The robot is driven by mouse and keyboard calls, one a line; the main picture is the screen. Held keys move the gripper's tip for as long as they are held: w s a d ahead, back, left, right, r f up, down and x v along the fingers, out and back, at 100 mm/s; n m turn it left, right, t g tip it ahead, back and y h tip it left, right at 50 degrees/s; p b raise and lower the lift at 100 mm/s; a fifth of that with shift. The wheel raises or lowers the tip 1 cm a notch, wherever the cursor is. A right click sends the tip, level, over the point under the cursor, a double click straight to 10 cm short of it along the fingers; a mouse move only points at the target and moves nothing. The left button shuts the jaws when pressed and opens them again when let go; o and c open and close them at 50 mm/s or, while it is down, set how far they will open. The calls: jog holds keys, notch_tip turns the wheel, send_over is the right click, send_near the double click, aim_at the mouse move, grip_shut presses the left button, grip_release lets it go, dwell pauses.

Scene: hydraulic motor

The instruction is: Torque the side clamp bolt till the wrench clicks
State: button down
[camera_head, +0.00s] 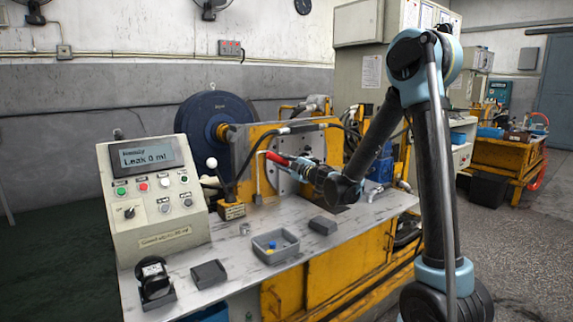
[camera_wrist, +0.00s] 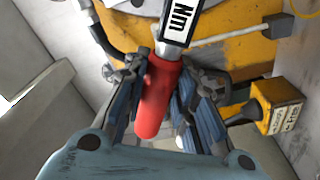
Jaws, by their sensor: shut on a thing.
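My gripper (camera_wrist: 165,82) is shut on the red handle of a torque wrench (camera_wrist: 158,95), with one finger on each side of it. The wrench's dark shaft with a white "Nm" label runs up out of the top of the wrist view. A round metal flange (camera_head: 284,182) on that plate is partly behind my gripper. I cannot make out the side clamp bolt or the wrench's head.
A control box (camera_head: 150,195) reads "Leak 0 ml". A lever with a white knob (camera_head: 211,163) stands left of the plate. A grey tray (camera_head: 262,254) with small blue and yellow parts and dark blocks lie on the bench. Hoses run above the plate.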

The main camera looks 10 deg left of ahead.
jog(key=x, duration=0.6)
jog(key=shift+w+d, duration=0.25)
jog(key=shift+w, duration=0.05)
jog(key=shift+a+r, duration=0.1)
jog(key=shift+a, duration=0.05)
dwell(0.9)
jog(key=x, duration=0.2)
jog(key=shift+w+a+r, duration=0.1)
jog(key=shift+w+a, duration=0.05)
jog(key=shift+w, duration=0.1)
dwell(0.3)
jog(key=shift+a, duration=0.15)
jog(key=shift+r+m, duration=0.3)
jog(key=shift+w+d+r+m, duration=0.2)
jog(key=shift+w+r+m, duration=0.1)
jog(key=shift+r, duration=0.1)
jog(key=shift+w+d+r+m, duration=0.2)
jog(key=shift+d+r+m, duration=0.05)
jog(key=shift+r+m, duration=0.1)
